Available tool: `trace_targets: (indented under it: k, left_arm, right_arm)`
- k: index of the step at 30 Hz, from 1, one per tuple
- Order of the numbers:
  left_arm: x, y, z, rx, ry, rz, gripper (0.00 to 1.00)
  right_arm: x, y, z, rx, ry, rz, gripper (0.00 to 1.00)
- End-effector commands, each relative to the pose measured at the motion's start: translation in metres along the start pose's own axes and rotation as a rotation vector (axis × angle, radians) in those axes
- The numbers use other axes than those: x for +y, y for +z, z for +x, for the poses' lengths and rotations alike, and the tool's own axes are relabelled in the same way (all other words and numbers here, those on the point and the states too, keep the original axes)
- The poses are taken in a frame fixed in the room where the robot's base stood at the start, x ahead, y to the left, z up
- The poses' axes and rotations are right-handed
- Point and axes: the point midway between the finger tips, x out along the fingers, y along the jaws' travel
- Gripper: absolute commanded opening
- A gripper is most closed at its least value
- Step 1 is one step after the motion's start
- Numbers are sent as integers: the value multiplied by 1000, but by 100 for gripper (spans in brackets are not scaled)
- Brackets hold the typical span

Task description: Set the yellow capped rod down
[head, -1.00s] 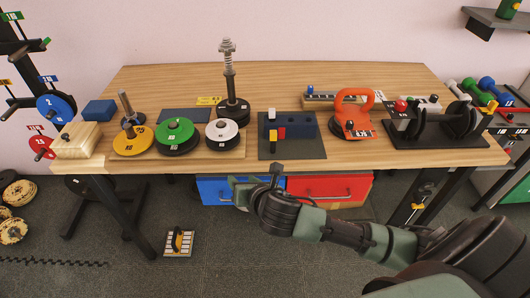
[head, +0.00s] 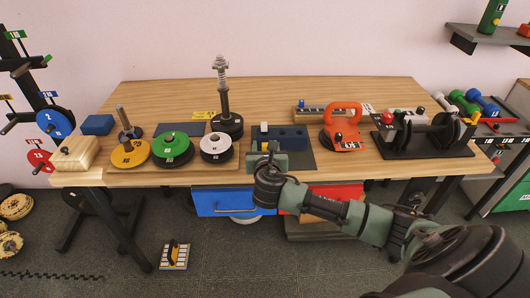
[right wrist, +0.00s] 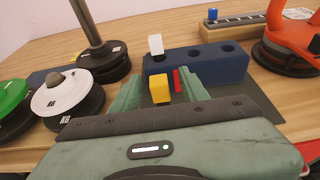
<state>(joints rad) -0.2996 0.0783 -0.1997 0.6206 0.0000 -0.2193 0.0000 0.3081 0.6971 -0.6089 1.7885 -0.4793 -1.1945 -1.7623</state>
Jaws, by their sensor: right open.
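My right gripper (head: 267,153) is open at the front edge of the dark mat on the table. In the right wrist view its two green fingers (right wrist: 163,85) stand apart, with the yellow cap of the rod (right wrist: 159,89) between them. I cannot tell whether either finger touches it. The rod's shaft is hidden below the cap. A dark blue block with holes (right wrist: 208,68) stands just behind; it also shows in the head view (head: 292,134). A white cap (right wrist: 155,44) stands at its left hole, and a red piece (right wrist: 177,79) is at its front. My left gripper is out of view.
A white weight plate (head: 216,146) and a green one (head: 171,147) lie close left of the mat (head: 300,160). An upright post with a spring (head: 222,90) stands behind them. An orange ring-handled weight (head: 343,127) is at the right.

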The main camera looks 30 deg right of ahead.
Motion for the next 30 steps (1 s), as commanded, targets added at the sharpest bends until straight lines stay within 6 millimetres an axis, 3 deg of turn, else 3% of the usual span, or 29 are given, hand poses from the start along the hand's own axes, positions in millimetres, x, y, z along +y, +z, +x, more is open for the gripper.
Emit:
trace_targets:
  k: [5,10,11,23,30]
  left_arm:
    - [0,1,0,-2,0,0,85]
    - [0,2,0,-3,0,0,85]
    - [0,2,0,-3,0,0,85]
    - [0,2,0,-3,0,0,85]
    - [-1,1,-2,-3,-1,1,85]
  right_arm:
    - [1,0,0,0,2,1,45]
    - [1,0,0,1,2,1,3]
    - [1,0,0,1,2,1,0]
    - [1,4,-1,-1,2,1,0]
    - [1,32,-10,-4,4,3,0]
